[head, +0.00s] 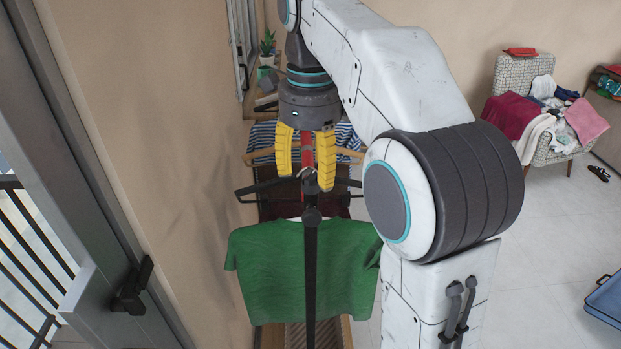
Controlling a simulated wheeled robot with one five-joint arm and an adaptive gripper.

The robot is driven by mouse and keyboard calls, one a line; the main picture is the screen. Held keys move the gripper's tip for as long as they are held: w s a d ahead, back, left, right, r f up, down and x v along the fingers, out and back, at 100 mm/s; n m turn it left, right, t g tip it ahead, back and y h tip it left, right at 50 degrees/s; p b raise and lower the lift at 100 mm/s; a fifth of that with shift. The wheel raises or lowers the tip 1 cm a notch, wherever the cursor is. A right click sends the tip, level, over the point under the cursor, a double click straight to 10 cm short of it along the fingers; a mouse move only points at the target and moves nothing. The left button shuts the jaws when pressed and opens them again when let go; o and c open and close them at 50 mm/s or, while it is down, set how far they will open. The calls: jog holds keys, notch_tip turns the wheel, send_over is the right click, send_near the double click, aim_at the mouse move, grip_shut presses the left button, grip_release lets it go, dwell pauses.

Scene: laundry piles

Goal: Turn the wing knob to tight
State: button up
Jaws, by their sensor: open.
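A black upright pole (311,265) of a garment stand runs up the middle of the head view, with dark crossbar ends near its top. A red strip shows between the fingers. Whether a finger touches the stand cannot be told.
A green shirt (270,270) hangs behind the pole. Striped clothing (262,137) and wooden hangers lie beyond. A beige wall is close on the left. A patterned chair (555,150) piled with clothes stands at right. Open pale floor (560,240) lies between, with a blue case (606,302).

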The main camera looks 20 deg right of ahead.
jog(key=shift+f, duration=1.3)
jog(key=shift+o, duration=0.2)
grip_shut()
